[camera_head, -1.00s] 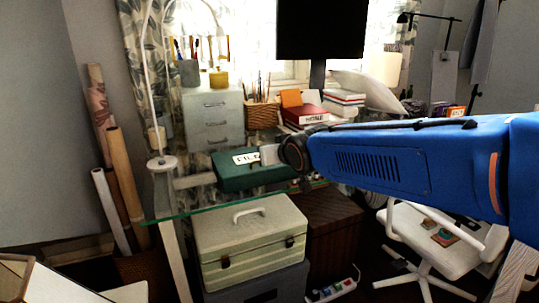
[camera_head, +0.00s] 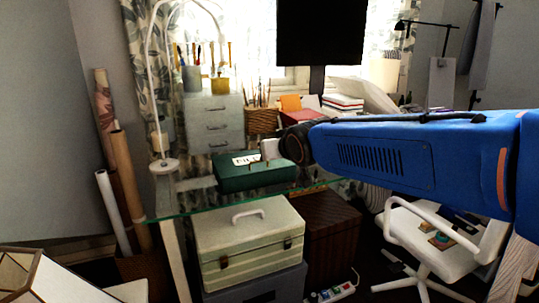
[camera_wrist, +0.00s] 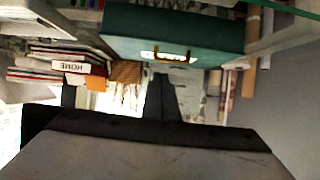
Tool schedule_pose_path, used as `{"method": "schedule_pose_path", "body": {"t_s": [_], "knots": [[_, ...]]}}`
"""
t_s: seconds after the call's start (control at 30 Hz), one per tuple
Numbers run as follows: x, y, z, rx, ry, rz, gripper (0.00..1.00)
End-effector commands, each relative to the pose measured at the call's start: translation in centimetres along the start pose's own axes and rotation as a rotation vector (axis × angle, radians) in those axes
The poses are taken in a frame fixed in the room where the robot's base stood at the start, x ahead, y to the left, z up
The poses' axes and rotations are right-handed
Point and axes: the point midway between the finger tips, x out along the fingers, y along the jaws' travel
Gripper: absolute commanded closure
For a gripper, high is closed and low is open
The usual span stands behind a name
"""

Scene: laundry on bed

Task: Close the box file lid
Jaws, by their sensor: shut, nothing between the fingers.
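The dark green box file (camera_head: 255,180) lies on the glass desk, with a white label reading FILE on its upper surface. Its lid looks down, and I see no clear gap from here. The box file (camera_wrist: 175,28) appears upside down at the top of the wrist view, with a brass-coloured handle and the white label. My gripper (camera_head: 268,150) is shut and empty, over or just behind the box's right part; I cannot tell if it touches.
A grey drawer unit (camera_head: 214,125) and a basket of brushes (camera_head: 261,120) stand behind the box. A white lamp (camera_head: 163,168) is at left, books (camera_head: 343,102) at right. A cream case (camera_head: 250,240) is under the glass desk edge (camera_head: 180,213). A white chair (camera_head: 440,225) stands right.

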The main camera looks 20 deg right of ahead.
Motion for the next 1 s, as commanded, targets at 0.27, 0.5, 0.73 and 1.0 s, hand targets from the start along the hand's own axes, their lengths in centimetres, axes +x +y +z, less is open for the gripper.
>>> {"method": "schedule_pose_path", "body": {"t_s": [0.27, 0.5, 0.73, 1.0], "knots": [[-2.1, 0.0, 3.2, 0.0, 0.004, -0.001, 1.0], [-3.8, 0.1, 6.0, 0.0, 0.006, -0.001, 1.0], [-4.4, 0.1, 7.0, 0.001, 0.005, -0.001, 1.0], [-5.4, 0.7, 9.1, -0.001, -0.059, 0.02, 1.0]]}}
